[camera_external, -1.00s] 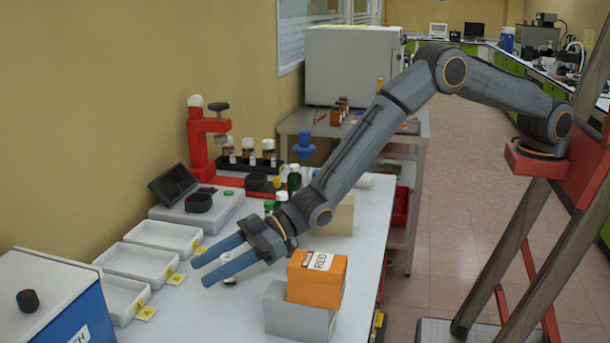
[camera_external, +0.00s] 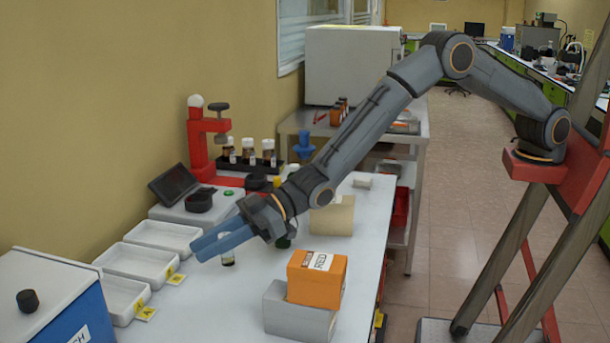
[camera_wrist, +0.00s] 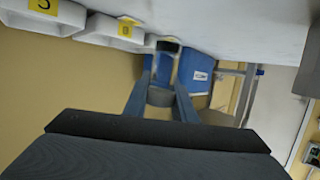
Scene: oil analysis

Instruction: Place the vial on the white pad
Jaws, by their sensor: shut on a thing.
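The vial (camera_external: 228,256) is small and clear with dark contents at its bottom. It hangs upright between the fingertips of my gripper (camera_external: 212,243), low above the bench, its upper part hidden by the fingers. In the wrist view its dark end (camera_wrist: 168,46) shows past the fingertips (camera_wrist: 162,84), towards the bench. My gripper is shut on it, its fingers pointing left and slightly down. A small white flat block (camera_external: 362,181) lies on the far right of the bench; I cannot tell whether it is the white pad.
White trays (camera_external: 135,265) with yellow labels stand left. An orange box (camera_external: 317,279) on a grey box (camera_external: 290,318) stands at front right. A beige block (camera_external: 332,218), a scale (camera_external: 190,208) and a vial rack (camera_external: 250,169) stand behind. The bench front centre is clear.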

